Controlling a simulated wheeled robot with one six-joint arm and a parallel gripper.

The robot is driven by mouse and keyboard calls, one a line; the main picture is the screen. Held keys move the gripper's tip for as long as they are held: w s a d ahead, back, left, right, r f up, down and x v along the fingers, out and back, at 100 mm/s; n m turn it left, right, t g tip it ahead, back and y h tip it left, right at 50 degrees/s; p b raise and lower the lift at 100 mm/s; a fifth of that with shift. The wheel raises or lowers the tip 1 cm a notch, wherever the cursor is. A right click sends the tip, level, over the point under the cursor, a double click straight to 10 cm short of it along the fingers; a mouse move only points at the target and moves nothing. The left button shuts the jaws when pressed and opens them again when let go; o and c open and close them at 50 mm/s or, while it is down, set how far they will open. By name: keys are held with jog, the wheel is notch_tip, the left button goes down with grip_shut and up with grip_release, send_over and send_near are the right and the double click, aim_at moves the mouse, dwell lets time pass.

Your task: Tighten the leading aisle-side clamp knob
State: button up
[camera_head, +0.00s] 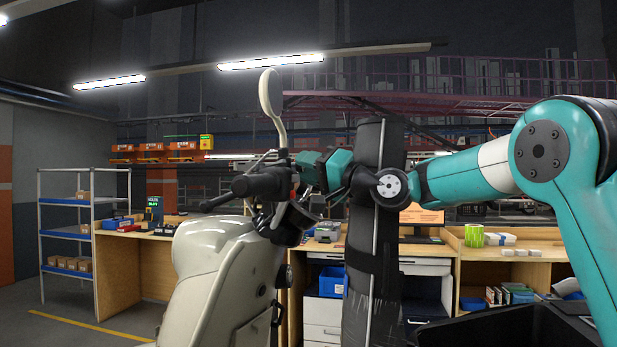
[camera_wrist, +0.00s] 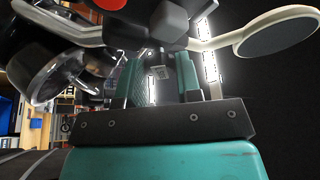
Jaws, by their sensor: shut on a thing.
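A cream scooter (camera_head: 222,280) stands upright in front of me. Its dark handlebar (camera_head: 262,185) carries a round mirror (camera_head: 271,92), which also shows in the wrist view (camera_wrist: 280,36). My gripper (camera_head: 303,168) is at the handlebar, just right of the mirror stem. In the wrist view my teal fingers (camera_wrist: 158,66) are spaced apart with a small grey piece (camera_wrist: 161,72) between them, and they are shut on it. A dark block (camera_wrist: 170,20) lies beyond the tips. I cannot make out a clamp knob; the scooter's base is out of view.
A blue-shelved rack (camera_head: 82,204) with small boxes stands at the far left. Wooden workbenches (camera_head: 270,255) with drawers and blue bins run behind the scooter. A dark tray (camera_head: 510,328) is at the lower right.

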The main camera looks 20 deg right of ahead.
dwell(0.3)
jog(key=o, duration=0.9)
jog(key=shift+o, duration=0.2)
notch_tip(320, 180, up, 20)
jog(key=p, duration=0.3)
jog(key=shift+d, duration=0.1)
